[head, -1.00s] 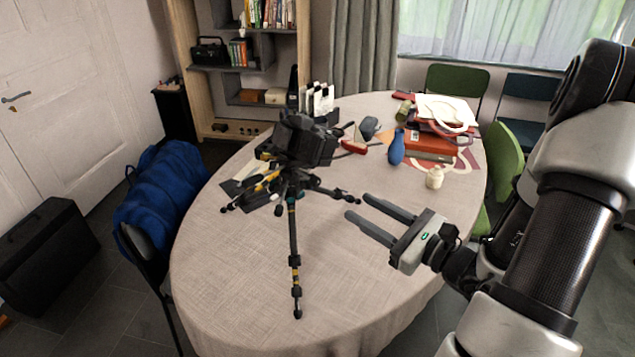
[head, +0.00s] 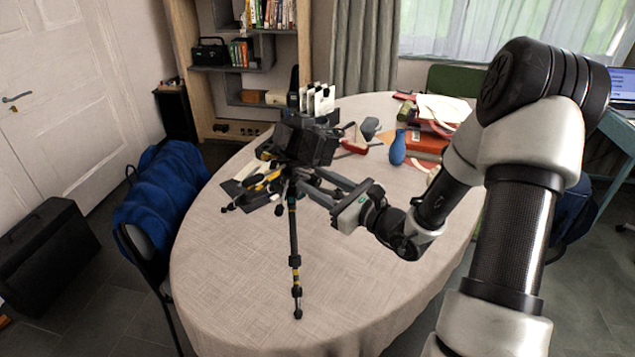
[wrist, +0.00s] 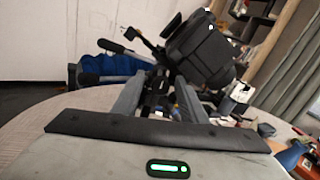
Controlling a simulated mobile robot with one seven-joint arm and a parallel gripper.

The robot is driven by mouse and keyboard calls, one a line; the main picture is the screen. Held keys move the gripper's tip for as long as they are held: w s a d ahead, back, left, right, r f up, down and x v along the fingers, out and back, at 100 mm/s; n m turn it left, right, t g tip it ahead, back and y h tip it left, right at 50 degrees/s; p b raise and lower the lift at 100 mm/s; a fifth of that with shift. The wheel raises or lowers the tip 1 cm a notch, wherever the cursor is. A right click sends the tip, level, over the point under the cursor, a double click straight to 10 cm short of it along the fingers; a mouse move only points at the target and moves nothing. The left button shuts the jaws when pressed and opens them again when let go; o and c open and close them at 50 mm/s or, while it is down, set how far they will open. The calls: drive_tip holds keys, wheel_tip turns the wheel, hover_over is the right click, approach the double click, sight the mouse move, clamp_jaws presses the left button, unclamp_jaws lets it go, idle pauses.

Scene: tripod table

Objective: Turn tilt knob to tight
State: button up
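A black tripod (head: 294,250) stands on the table with a black camera (head: 306,142) on its head. The camera (wrist: 198,48) also shows in the wrist view, tilted, at upper middle right. My gripper (head: 322,186) is at the right side of the tripod head, just below the camera. In the wrist view its two grey fingers (wrist: 160,98) are apart, with dark tripod-head parts seen between and beyond them. Handle-like dark rods (wrist: 108,62) stick out to the left of the head. I cannot make out the tilt knob or whether the fingers touch anything.
The table (head: 225,285) has a pale cloth, clear at the front. A chair with a blue cover (head: 165,195) stands at left.

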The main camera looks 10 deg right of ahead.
clamp_jaws()
drive_tip(key=shift+p, duration=0.3)
drive_tip(key=m+p, duration=0.2)
drive_tip(key=m, duration=0.1)
drive_tip(key=shift+r+p, duration=0.2)
drive_tip(key=shift+p, duration=0.15)
drive_tip(key=m+p, duration=0.9)
drive_tip(key=m, duration=0.1)
drive_tip(key=shift+m+p, duration=0.4)
drive_tip(key=shift+f+m+p, duration=0.2)
drive_tip(key=shift+m+p, duration=1.05)
drive_tip(key=shift+m, duration=0.85)
